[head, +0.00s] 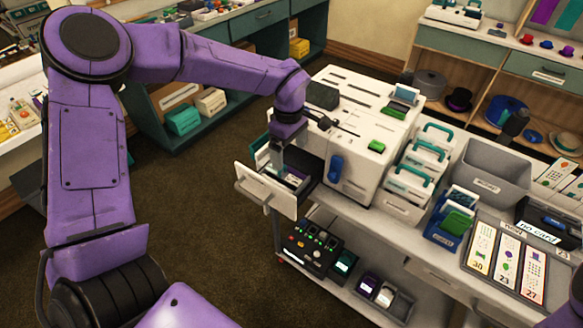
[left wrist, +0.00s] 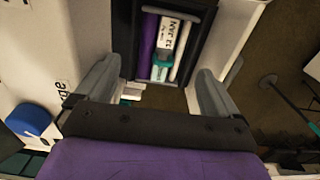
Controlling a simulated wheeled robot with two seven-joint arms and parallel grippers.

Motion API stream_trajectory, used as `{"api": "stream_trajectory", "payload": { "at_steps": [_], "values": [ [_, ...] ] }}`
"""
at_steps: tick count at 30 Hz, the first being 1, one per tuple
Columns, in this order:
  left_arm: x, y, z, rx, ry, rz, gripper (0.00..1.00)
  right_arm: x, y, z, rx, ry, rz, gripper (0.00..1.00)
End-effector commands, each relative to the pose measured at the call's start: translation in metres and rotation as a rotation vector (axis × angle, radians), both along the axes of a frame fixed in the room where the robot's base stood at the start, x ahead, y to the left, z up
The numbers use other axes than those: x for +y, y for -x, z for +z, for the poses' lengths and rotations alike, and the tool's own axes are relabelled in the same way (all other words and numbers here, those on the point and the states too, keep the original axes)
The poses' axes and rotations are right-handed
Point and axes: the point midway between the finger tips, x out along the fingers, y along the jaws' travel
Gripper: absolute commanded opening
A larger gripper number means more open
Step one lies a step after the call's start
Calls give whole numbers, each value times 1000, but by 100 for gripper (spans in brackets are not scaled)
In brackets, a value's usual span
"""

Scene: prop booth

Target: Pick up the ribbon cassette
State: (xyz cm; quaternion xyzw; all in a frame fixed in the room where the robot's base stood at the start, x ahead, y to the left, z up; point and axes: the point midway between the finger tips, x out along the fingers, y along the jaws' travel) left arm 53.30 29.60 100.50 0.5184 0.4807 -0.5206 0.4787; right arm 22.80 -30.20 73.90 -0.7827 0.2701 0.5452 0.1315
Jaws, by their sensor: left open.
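A dark-framed cassette (left wrist: 146,66) with a purple strip, a white label and teal parts lies in the open drawer; it looks like the ribbon cassette. In the head view it shows small (head: 294,180), partly covered by my gripper. The white drawer (head: 262,193) sticks out from the left side of the white printer (head: 358,130). My left gripper (head: 277,166) points down over the drawer. In the left wrist view its two fingers (left wrist: 154,90) are apart with nothing held between them, and the cassette lies ahead of them. My right gripper is not seen.
White boxes with teal handles (head: 418,168), a grey bin (head: 482,170) and a card holder (head: 455,215) stand right of the printer. A black control box (head: 313,248) sits on the shelf below. Open carpet (head: 190,225) lies left of the cart.

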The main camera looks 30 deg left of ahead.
Motion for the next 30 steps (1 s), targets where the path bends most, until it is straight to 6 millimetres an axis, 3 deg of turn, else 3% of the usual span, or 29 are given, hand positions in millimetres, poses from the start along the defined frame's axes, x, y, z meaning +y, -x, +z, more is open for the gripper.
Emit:
{"api": "stream_trajectory", "payload": {
  "at_steps": [3, 15, 23, 28, 30],
  "values": [
    [-1, -1, -23, 8, -2, -3, 100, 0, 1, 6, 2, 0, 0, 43],
    [-1, -2, -85, 12, -3, 0, 100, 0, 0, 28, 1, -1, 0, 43],
    [0, -2, -95, 9, -1, 2, 100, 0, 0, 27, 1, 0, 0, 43],
    [-1, -2, -94, 9, -1, 2, 54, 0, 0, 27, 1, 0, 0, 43],
    [-1, -3, -94, 8, -1, 2, 53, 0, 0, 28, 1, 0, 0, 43]
  ]
}}
